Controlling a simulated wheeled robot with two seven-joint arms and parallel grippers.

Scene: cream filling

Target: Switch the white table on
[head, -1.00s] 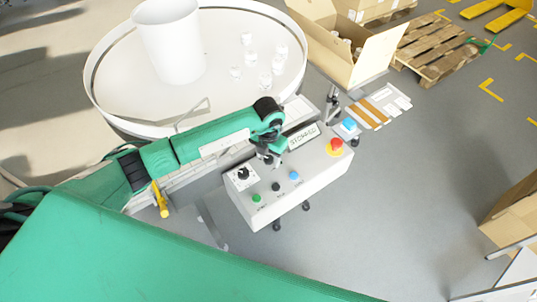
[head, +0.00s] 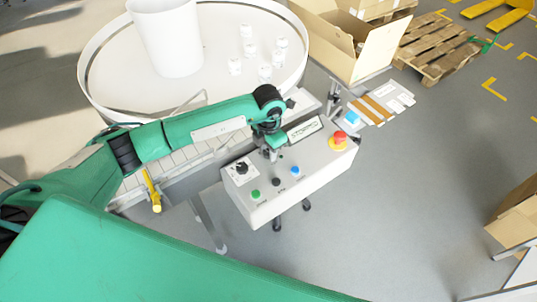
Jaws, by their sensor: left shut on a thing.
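The white table (head: 112,98) is round with a raised rim, at the upper left. Its white control box (head: 318,170) stands in front of it. The sloped top carries a black rotary switch (head: 241,168), a green button (head: 255,194), a black button (head: 276,182), a blue button (head: 295,170) and a red emergency stop (head: 340,137) on yellow. My left gripper (head: 270,156) points down at the top of the box, right of the rotary switch. It is shut on a small control there, which the fingers mostly hide. My right gripper is not in view.
A white tub (head: 166,38) and several small white jars (head: 265,72) stand on the table. An open cardboard box (head: 350,50) is behind the control box, with a wooden pallet (head: 440,52) at the upper right.

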